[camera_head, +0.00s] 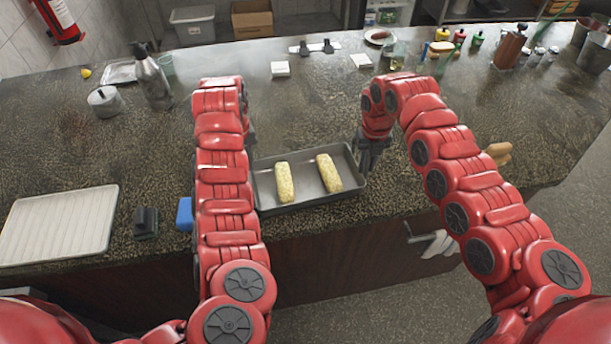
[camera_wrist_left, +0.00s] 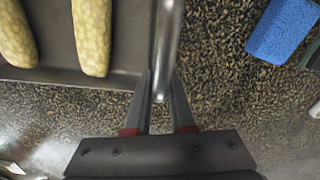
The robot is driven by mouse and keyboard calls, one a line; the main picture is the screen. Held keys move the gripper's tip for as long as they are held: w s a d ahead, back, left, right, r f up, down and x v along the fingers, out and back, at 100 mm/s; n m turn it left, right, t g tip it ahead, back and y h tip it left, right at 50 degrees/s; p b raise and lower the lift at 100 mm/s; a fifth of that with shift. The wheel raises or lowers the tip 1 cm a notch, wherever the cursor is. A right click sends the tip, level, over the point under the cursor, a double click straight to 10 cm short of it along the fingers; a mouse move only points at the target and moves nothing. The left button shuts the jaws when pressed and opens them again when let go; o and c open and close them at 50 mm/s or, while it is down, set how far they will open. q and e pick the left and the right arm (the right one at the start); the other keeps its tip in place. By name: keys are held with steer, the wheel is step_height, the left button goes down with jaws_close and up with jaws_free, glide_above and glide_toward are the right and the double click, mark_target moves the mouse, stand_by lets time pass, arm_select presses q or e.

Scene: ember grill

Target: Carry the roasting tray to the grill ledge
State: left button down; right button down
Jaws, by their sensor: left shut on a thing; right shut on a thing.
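The roasting tray (camera_head: 307,183) is dark grey metal and sits at the near edge of the dark stone counter, with two pale yellow speckled oblong pieces of food (camera_head: 284,182) (camera_head: 328,173) in it. My right gripper (camera_head: 366,166) is shut on the tray's right rim. My left gripper is mostly hidden behind its own arm in the head view. In the left wrist view, its fingers (camera_wrist_left: 160,98) are shut on the tray's left rim (camera_wrist_left: 168,45). I cannot make out which surface is the grill ledge.
A blue sponge (camera_head: 185,213), a small dark block (camera_head: 146,223) and a pale ridged tray (camera_head: 62,224) lie to the left. A metal bottle (camera_head: 152,79) and lidded pot (camera_head: 104,101) stand farther back. The counter behind the roasting tray is mostly clear.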

mark_target(369, 157)
steer(key=shift+r, duration=0.1)
stand_by(0.3)
